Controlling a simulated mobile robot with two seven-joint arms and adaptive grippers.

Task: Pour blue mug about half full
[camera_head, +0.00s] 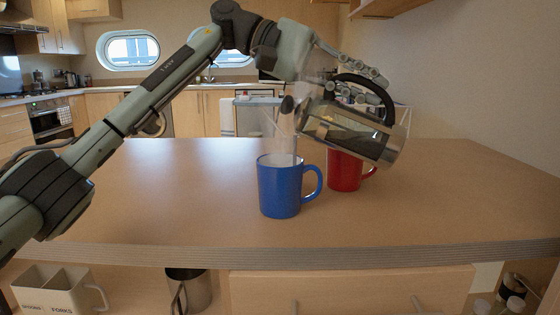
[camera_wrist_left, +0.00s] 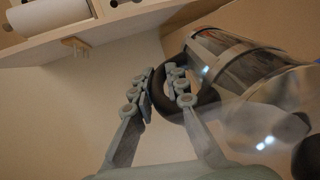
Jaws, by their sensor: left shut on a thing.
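My left gripper (camera_head: 374,88) is shut on the press handle. The wrist view shows its fingers (camera_wrist_left: 163,88) around the black handle beside the glass body (camera_wrist_left: 240,62). My right gripper is not in view.
A red mug (camera_head: 344,172) stands right behind the blue mug, partly hidden by the press. The wooden counter (camera_head: 160,200) is clear to the left and right. Below its front edge are a cutlery holder (camera_head: 60,290) and a metal jug (camera_head: 188,290).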

